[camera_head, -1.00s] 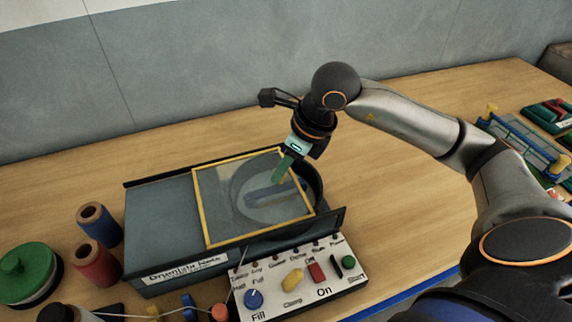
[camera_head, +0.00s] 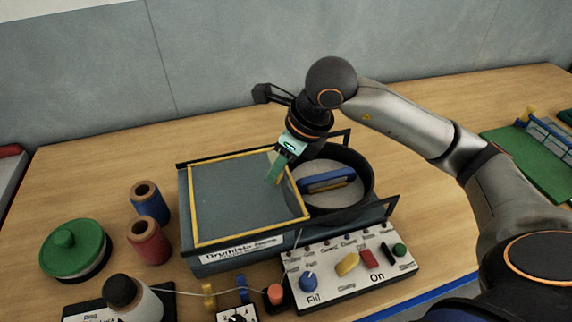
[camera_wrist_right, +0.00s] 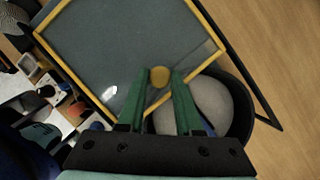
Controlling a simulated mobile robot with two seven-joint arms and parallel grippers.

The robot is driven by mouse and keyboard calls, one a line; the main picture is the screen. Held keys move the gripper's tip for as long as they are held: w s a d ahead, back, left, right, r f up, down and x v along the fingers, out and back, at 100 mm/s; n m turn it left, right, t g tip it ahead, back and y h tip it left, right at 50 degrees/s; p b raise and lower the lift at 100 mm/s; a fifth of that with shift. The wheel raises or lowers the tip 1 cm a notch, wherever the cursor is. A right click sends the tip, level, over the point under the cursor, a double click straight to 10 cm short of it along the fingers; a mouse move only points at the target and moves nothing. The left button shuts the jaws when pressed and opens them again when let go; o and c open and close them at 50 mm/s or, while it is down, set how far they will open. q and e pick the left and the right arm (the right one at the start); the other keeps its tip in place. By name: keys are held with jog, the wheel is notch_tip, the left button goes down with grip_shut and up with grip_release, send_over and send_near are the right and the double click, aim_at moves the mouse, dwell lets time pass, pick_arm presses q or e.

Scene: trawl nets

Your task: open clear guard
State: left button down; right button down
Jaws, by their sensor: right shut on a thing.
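The clear guard (camera_head: 235,205) is a see-through panel with a yellow frame. In the head view it lies over the left, flat part of the grey machine, and the round drum (camera_head: 345,192) on the right is uncovered, with a blue bar inside. My right gripper (camera_head: 273,178) is at the guard's right side, its green fingers pointing down. In the right wrist view the fingers (camera_wrist_right: 158,95) are shut on a round yellow knob (camera_wrist_right: 160,76) near the guard's frame edge. My left gripper is not in view.
A control panel (camera_head: 350,270) with knobs and buttons stands in front of the machine. Blue (camera_head: 150,205) and red (camera_head: 149,242) spools and a green round lidded thing (camera_head: 75,248) stand to the left. Bare table lies behind the machine.

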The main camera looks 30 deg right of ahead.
jog(key=shift+w+a, duration=0.15)
jog(key=shift+a, duration=0.45)
jog(key=c, duration=0.6)
grip_release()
jog(key=v, duration=1.2)
jog(key=shift+r, duration=0.25)
jog(key=shift+s+d, duration=0.1)
jog(key=shift+s, duration=0.15)
